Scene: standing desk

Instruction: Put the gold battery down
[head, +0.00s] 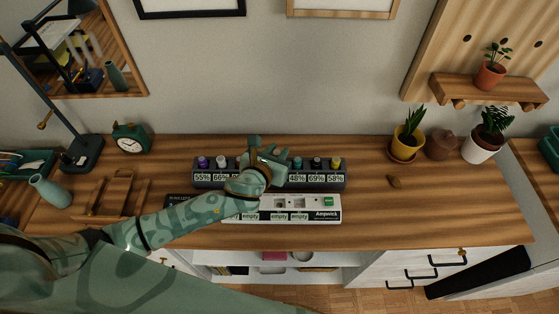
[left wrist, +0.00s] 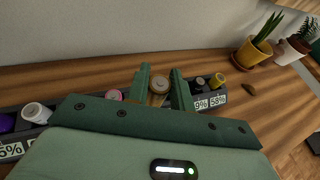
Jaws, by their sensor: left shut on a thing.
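My left gripper (head: 270,160) is over the middle of the dark battery rack (head: 222,182). In the left wrist view, the gold battery (left wrist: 159,85) is between its two fingers (left wrist: 160,88), which are shut on it. The hand hides the battery in the head view, and I cannot tell whether its lower end is in a rack slot. The rack holds purple (head: 203,162), white (head: 221,160), teal (head: 297,162), black (head: 316,163) and yellow (head: 336,163) batteries above percentage labels. A pink battery (left wrist: 115,95) shows beside the left finger. My right gripper is out of view.
A white Ampwick charger (head: 325,208) with "empty" labels lies in front of the rack, partly under my left arm. A wooden stand (head: 115,195), clock (head: 130,138) and lamp are left. Potted plants (head: 407,145) stand right. The desk's right front is clear.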

